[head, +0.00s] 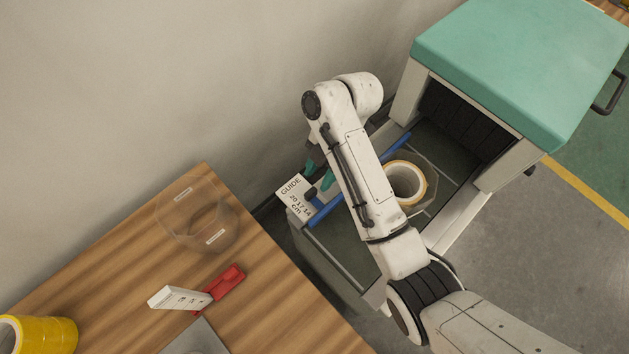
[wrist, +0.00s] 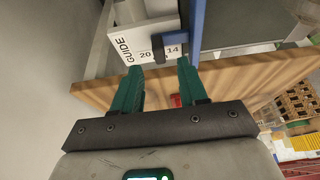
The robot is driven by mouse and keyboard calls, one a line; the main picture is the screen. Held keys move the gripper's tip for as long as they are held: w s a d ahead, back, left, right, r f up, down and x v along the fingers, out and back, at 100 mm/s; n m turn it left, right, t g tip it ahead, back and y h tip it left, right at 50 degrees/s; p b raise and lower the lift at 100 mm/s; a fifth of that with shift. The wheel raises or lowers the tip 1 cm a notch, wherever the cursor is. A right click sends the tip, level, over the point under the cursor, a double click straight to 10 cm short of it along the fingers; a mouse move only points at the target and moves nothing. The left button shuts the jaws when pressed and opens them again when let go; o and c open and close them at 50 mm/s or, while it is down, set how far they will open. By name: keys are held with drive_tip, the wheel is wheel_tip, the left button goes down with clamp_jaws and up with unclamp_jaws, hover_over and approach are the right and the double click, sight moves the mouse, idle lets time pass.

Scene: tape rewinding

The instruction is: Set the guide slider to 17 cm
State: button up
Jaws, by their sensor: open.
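The white guide scale (head: 290,198) reads GUIDE, 20, 17, 14 cm and sits at the near left corner of the conveyor machine. The dark slider knob (head: 311,193) stands beside the scale, by a blue guide bar (head: 325,211). In the wrist view the knob (wrist: 158,46) lies between the 20 and the 14 and hides the 17 from that angle. My gripper (head: 318,173) is open, its green fingers close to the knob. In the wrist view my gripper (wrist: 158,70) has its fingertips on either side of the knob's line, with no clear contact.
A tape roll (head: 406,182) sits on the conveyor under my arm, near a second blue bar (head: 396,146). A teal-topped housing (head: 520,65) covers the far end. A wooden table (head: 250,300) holds a clear container (head: 198,218), a red-and-white item (head: 226,283) and yellow tape (head: 45,335).

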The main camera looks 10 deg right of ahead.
drive_tip(key=shift+p+v, duration=1.75)
drive_tip(key=shift+v, duration=0.9)
